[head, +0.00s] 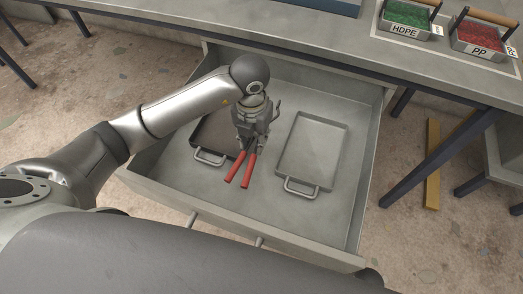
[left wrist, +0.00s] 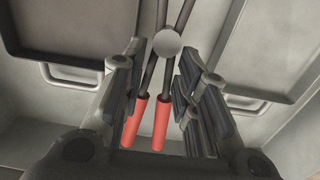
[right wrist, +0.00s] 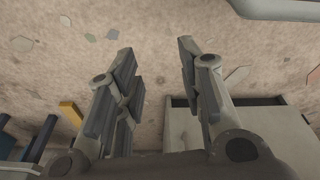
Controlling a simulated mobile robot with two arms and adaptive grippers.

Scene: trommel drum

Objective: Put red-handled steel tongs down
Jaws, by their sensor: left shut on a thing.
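The red-handled steel tongs (head: 249,171) are in my left gripper (head: 247,140), over the open drawer (head: 227,205). In the head view their two red handles point toward the drawer's front, between two trays. The left wrist view shows the tongs' red handles (left wrist: 161,125), grey arms and round pivot between the fingers of my left gripper (left wrist: 162,78), which is shut on them. The jaw ends are out of that view. Whether the tongs touch the drawer floor I cannot tell. My right gripper (right wrist: 156,48) is open and empty above the floor.
In the drawer, a grey tray (head: 313,117) lies right of the tongs and a dark tray (head: 199,133) lies left, partly covered by my gripper. HDPE (head: 405,30) and PP (head: 477,50) bins stand on the bench. Drawer floor is bare in front of the trays.

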